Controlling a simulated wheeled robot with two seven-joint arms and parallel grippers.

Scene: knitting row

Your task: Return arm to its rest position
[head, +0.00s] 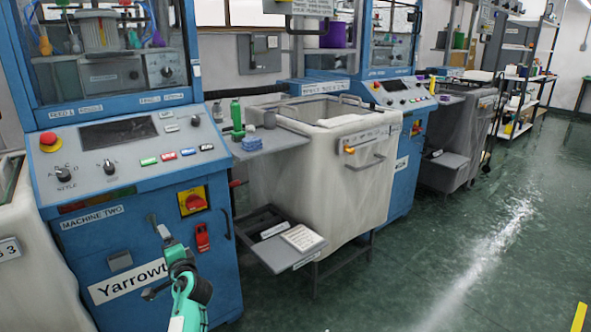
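My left gripper (150,258) is at the end of a green and grey arm that rises from the bottom edge, left of centre. Its two fingers are spread wide apart with nothing between them, so it is open and empty. It shows in front of the blue lower front of the machine labelled MACHINE TWO (140,230), near a white "Yarrow" label (127,280) partly covered by the arm. I cannot tell how far it is from that panel. My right gripper is not in view.
A sloped control panel (110,165) with a red stop button juts out above the gripper. To the right are a small grey shelf (275,140) with a green bottle (237,115), a pale bin (310,200) and a low tray (290,262). Open green floor (460,260) lies further right.

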